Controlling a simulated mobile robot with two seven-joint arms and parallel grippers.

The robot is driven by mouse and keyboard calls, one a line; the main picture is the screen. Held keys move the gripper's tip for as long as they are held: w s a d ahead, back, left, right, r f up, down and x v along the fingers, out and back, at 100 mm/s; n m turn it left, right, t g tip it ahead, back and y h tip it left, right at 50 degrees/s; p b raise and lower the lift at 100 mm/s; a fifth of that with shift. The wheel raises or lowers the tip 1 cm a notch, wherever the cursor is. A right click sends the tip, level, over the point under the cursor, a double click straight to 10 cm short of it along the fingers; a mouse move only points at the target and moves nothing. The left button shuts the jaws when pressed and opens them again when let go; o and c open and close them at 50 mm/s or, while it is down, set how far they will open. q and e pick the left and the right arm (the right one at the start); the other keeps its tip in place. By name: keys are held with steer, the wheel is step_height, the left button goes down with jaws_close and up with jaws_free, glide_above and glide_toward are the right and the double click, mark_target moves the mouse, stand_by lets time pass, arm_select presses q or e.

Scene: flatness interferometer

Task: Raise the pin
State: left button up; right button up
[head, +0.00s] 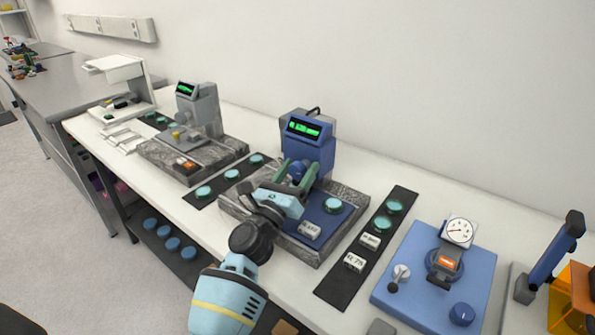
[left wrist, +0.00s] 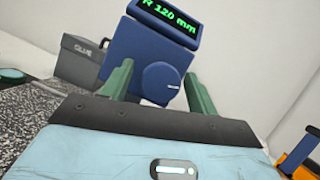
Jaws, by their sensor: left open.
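The blue gauge head (head: 309,150) with a green-lit display stands on the granite base (head: 303,249). In the left wrist view the display (left wrist: 168,17) ends in "120 mm", and a round blue knob (left wrist: 161,79) is on the face below it. My left gripper (head: 297,169) is in front of this face, its two green fingers open and apart. In the left wrist view the left gripper (left wrist: 157,75) has a finger on each side of the knob. Whether they touch it I cannot tell. I cannot make out a pin. My right gripper is out of view.
A green-topped disc (head: 333,205) and a white labelled block (head: 309,230) sit on the blue plate. A black strip (head: 335,284) with discs and blocks lies to the right, then a blue dial-gauge stand (head: 411,299). A grey box (left wrist: 82,60) stands behind.

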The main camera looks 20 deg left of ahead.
arm_select(q)
steer(key=c, duration=1)
